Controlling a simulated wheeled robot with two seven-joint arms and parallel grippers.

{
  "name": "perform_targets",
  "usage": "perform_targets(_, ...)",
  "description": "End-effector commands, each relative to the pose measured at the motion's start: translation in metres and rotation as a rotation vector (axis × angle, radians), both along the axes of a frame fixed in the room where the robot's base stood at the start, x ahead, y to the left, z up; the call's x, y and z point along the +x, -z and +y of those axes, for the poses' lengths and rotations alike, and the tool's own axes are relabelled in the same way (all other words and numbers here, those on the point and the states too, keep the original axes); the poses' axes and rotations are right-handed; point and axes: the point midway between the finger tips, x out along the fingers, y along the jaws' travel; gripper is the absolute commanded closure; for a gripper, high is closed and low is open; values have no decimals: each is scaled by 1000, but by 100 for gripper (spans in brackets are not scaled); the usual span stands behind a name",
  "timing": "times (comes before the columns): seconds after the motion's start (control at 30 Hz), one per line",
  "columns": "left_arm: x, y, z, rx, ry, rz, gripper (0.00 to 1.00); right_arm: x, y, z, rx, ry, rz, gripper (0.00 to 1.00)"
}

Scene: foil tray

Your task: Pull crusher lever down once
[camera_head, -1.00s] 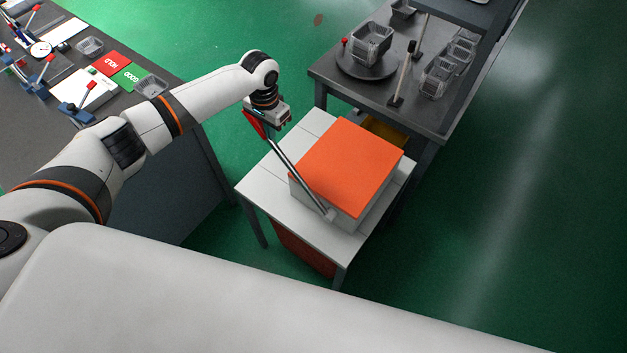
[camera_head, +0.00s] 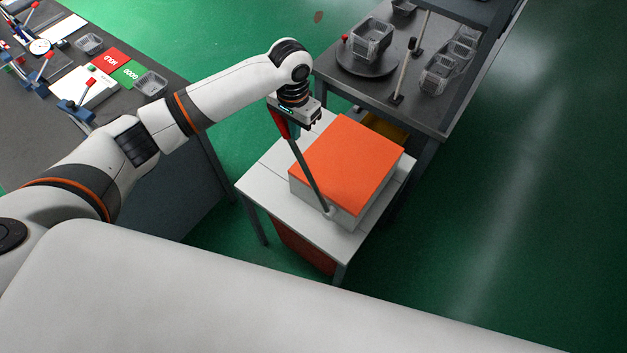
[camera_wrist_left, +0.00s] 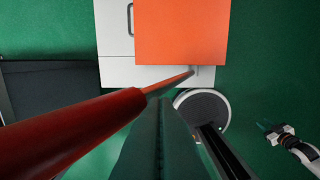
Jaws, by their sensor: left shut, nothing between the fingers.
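The crusher is a light box with an orange top (camera_head: 346,164), on a white stand. Its lever (camera_head: 309,179) is a metal rod rising from a pivot at the box's near side, tilted up and left to a red grip (camera_head: 279,123). My left gripper (camera_head: 294,130) is shut and empty, right beside the red grip. In the left wrist view the red grip (camera_wrist_left: 75,133) runs along the left of my shut left fingers (camera_wrist_left: 162,135); I cannot tell whether they touch. My right gripper (camera_wrist_left: 268,128) shows small at the right of that view, its jaws unclear.
The white stand (camera_head: 262,180) has clear top space left of the box. A grey table (camera_head: 430,117) behind holds clear trays (camera_head: 372,42), a round plate and upright levers. A left bench (camera_head: 45,130) holds red and green pads and small clamps. Green floor lies open at right.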

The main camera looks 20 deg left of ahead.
Motion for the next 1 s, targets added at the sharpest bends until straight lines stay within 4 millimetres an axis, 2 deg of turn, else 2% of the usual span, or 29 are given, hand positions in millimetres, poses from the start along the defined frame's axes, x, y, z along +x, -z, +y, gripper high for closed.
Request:
perform_targets(0.53, -15, -29, -43, -2, 2, -2, 100, 0, 0, 0, 0, 0, 0, 68)
perform_targets(1.0, -17, -35, -48, -1, 0, -2, 100, 0, 0, 0, 0, 0, 0, 68)
